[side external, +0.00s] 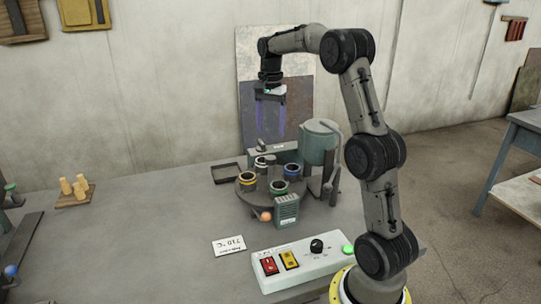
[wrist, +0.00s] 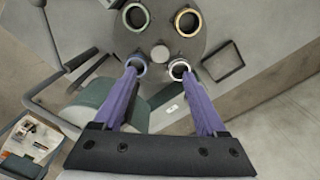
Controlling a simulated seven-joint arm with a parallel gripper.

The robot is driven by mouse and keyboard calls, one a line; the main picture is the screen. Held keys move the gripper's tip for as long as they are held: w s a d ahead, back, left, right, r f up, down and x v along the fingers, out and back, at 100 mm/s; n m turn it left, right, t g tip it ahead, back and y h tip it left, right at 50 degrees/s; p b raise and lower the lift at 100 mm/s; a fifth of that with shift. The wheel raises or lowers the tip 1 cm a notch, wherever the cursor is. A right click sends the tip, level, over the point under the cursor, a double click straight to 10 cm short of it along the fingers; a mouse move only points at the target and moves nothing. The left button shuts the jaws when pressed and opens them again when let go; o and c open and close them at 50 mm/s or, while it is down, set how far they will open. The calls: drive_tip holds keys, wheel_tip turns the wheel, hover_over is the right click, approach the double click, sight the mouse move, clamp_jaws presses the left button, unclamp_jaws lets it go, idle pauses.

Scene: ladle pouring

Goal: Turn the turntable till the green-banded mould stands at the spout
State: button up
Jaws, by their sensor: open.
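The dark round turntable (side external: 240,189) carries several banded moulds around a hub. The green-banded mould (side external: 280,187) is at its front right in the side view and at the upper left in the wrist view (wrist: 136,16). The blue-banded mould (side external: 292,170) is nearest the grey-green pot (side external: 319,143). The yellow-banded mould (side external: 247,178) is at the left and the white-banded mould (side external: 260,162) at the back. I cannot make out the spout clearly. My gripper (side external: 270,136) is open and empty above the turntable, pointing down; its fingertips show in the wrist view (wrist: 160,76).
An orange ball (side external: 265,216) and a green ribbed box (side external: 287,209) are at the turntable's front. A control box (side external: 300,262) and a white card (side external: 229,245) lie nearer. An empty dark tray (side external: 226,173) is at the left.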

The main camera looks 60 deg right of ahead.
sight(270, 157)
wheel_tip(270, 157, down, 10)
drive_tip(key=shift+f, duration=0.1)
idle(0.4)
clamp_jaws()
idle(1.2)
